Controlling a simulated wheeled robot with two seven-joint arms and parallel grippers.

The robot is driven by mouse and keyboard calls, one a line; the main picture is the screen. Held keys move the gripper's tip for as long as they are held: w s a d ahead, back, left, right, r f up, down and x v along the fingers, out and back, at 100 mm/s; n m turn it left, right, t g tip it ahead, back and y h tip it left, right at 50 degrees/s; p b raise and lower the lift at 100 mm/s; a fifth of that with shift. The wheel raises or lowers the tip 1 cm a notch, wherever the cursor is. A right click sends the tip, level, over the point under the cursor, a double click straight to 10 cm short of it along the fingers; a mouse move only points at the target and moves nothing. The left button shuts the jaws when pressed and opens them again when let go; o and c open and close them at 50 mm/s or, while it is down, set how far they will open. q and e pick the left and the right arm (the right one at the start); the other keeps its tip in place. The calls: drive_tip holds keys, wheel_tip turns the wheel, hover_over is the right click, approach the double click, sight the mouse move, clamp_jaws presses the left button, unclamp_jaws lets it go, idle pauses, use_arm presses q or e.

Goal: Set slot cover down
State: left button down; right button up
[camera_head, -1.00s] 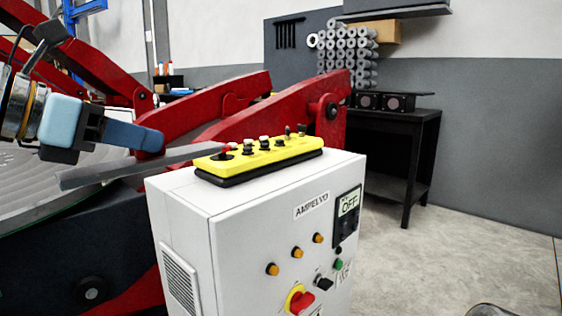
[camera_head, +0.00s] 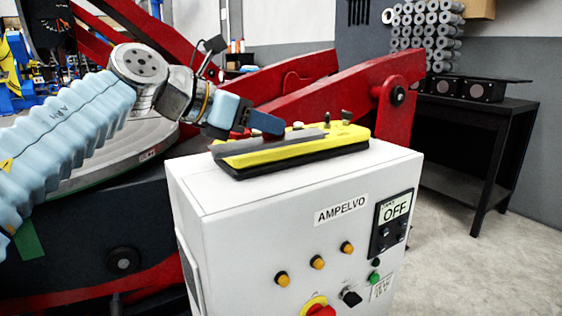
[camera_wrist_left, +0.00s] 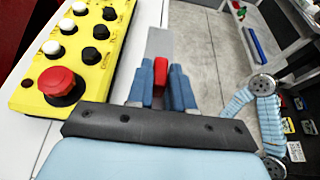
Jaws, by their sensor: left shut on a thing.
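The slot cover (camera_head: 270,143) is a long flat grey bar. In the head view it shows in front of the yellow button box on the white cabinet. My left gripper (camera_head: 262,124) has blue fingers and is shut on it. In the left wrist view the fingers (camera_wrist_left: 160,85) close around a red grip on the cover, and the grey bar (camera_wrist_left: 160,42) extends beyond them. The cover appears beside the button box; whether it touches the cabinet top I cannot tell. My right gripper is not visible.
The yellow button box (camera_head: 300,149) with a red stop button (camera_wrist_left: 60,83) lies on the white cabinet (camera_head: 260,230). Red positioner arms (camera_head: 350,85) stand behind. A black table (camera_head: 480,130) is at the right, with open floor in front.

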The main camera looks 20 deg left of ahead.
sight(274, 141)
use_arm(q)
drive_tip(key=w+f, duration=0.1)
drive_tip(key=f, duration=0.1)
drive_tip(key=w+f, duration=0.2)
drive_tip(key=shift+d, duration=0.15)
drive_tip(key=f, duration=0.1)
drive_tip(key=w+f, duration=0.1)
drive_tip(key=f+b, duration=0.1)
drive_tip(key=f, duration=0.1)
drive_tip(key=shift+w+f, duration=0.1)
drive_tip(key=shift+w, duration=0.15)
drive_tip(key=shift+f, duration=0.25)
drive_tip(key=shift+f, duration=0.1)
drive_tip(key=c, duration=1)
unclamp_jaws()
drive_tip(key=shift+s, duration=0.15)
drive_tip(key=v, duration=1.2)
